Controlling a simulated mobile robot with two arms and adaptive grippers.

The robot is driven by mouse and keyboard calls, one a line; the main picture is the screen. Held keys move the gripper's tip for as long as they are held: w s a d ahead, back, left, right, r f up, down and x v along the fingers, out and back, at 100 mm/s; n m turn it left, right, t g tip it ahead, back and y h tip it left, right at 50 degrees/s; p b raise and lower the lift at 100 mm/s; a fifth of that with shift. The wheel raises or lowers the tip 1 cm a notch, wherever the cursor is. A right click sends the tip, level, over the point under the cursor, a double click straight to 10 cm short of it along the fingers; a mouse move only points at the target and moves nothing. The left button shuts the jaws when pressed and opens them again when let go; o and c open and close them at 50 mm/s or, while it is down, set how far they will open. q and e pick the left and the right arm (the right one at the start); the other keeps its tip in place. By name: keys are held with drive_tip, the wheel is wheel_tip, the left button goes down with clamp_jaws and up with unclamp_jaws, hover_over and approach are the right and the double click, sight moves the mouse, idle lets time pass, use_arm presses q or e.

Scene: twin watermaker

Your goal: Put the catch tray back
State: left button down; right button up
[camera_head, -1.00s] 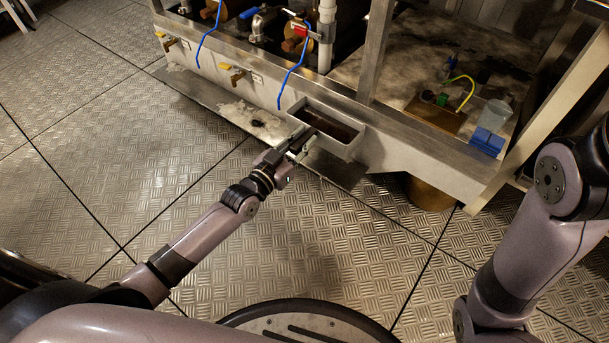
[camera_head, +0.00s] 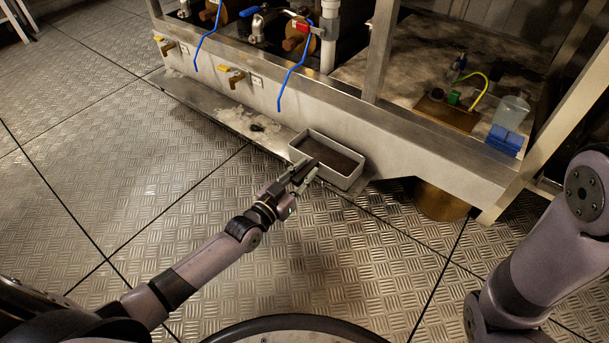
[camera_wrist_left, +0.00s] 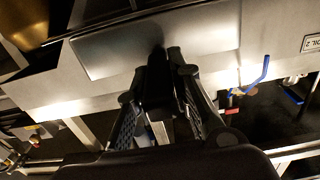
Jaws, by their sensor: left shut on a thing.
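The catch tray (camera_head: 355,177) is a grey, open rectangular box with a dark inside. In the head view it is against the front of the bench, over the right part of the low metal ledge. I cannot tell whether it touches the ledge. My left gripper (camera_head: 311,170) is shut on the tray's near left wall. In the left wrist view the left gripper's fingers (camera_wrist_left: 166,62) reach to a pale metal surface, and the held edge is hidden between them. My right gripper is out of view; only my right arm's links show.
The metal ledge (camera_head: 202,103) runs along the bench foot, with a pale stain and a small dark thing (camera_head: 257,127). A brass-coloured vessel (camera_head: 440,201) stands under the bench to the right. The patterned floor in front is clear.

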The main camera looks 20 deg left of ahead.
use_arm(q)
drive_tip(key=shift+r, duration=0.15)
drive_tip(key=c, duration=1.4)
unclamp_jaws()
drive_tip(key=shift+f, duration=0.2)
drive_tip(key=shift+c, duration=0.2)
